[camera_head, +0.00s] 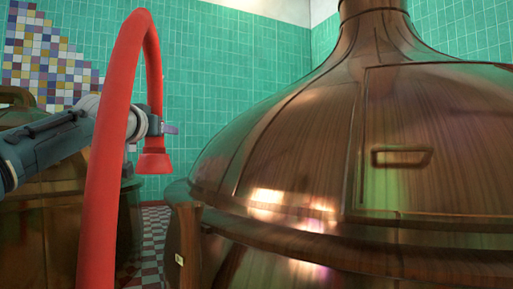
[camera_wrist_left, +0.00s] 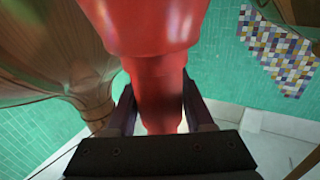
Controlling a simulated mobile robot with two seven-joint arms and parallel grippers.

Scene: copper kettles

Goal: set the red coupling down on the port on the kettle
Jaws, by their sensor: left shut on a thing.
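The red coupling (camera_head: 153,162) hangs mouth down at the end of a thick red hose (camera_head: 97,190), left of the kettle in the head view. My left gripper (camera_head: 160,128) is shut on it just above its flared end. In the left wrist view, the fingers of my left gripper (camera_wrist_left: 160,105) stand on both sides of the red coupling (camera_wrist_left: 150,30). The large copper kettle (camera_head: 290,165) fills the right side of the head view. The coupling is clear of it. I cannot make out the port on the kettle. My right gripper is out of view.
A second copper kettle (camera_head: 65,205) stands at the left, partly behind the hose and my arm. A copper-coloured post with a small pale plate (camera_head: 179,259) stands at the large kettle's left edge. A checkered floor (camera_head: 153,235) shows between the kettles.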

